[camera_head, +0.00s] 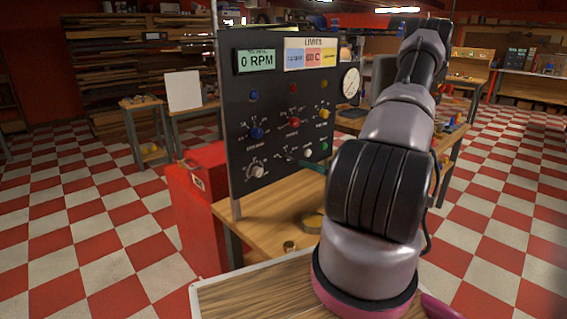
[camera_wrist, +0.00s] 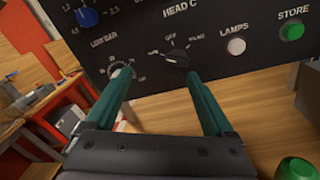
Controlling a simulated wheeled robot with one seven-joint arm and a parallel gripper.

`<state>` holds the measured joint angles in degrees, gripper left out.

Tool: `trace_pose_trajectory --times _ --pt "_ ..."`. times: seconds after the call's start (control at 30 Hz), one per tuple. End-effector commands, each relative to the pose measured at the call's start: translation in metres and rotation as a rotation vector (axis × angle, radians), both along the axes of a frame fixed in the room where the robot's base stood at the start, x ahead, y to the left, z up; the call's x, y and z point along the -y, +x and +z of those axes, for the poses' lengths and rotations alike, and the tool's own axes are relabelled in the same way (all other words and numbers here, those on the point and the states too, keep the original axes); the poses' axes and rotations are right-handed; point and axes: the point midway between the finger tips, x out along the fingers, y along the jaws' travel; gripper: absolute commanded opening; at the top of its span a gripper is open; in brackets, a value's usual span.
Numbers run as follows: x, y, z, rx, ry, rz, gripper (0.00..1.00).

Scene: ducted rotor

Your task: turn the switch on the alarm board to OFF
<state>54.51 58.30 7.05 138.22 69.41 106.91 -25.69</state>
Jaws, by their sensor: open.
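The alarm board (camera_head: 240,100) is an upright black panel with an RPM display and coloured knobs. A dark rotary switch (camera_wrist: 177,58) with an OFF mark above it sits low on the board in the wrist view; its pointer direction is too small to tell. My gripper (camera_wrist: 158,74) is open and empty, with teal fingers toward the board. The switch shows between and just beyond the fingertips, nearer the right finger; contact cannot be told. The left fingertip overlaps a pale knob (camera_wrist: 116,72). In the head view my arm hides most of the gripper.
A white LAMPS button (camera_wrist: 236,46) and green STORE button (camera_wrist: 291,30) lie right of the switch. A blue knob (camera_wrist: 88,17) is at upper left. The board stands on a wooden bench (camera_head: 262,222) beside a red cabinet (camera_head: 196,215). A round gauge (camera_head: 350,83) is at its right.

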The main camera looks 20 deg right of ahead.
Motion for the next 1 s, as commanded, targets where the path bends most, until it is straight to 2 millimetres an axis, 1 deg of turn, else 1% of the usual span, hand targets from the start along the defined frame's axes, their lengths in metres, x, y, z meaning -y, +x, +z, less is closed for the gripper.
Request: trace_pose_trajectory --times 0.03,0.1,0.17,0.27,0.37,0.7,0.83,1.0 --pt "0.008 -0.003 -0.011 -0.016 0.030 -0.046 0.88" --pt "0.016 -0.004 -0.021 -0.029 0.055 -0.092 0.88" --pt "0.019 -0.005 -0.025 -0.035 0.066 -0.113 0.88" --pt "0.020 0.000 -0.027 -0.038 0.070 -0.124 0.88" --pt "0.014 0.012 -0.027 -0.035 0.068 -0.120 0.88" --pt "-0.008 0.071 -0.026 -0.034 0.067 -0.118 0.88" --pt "-0.013 0.087 -0.026 -0.035 0.067 -0.119 0.88" --pt "-0.016 0.095 -0.026 -0.036 0.069 -0.121 0.88"
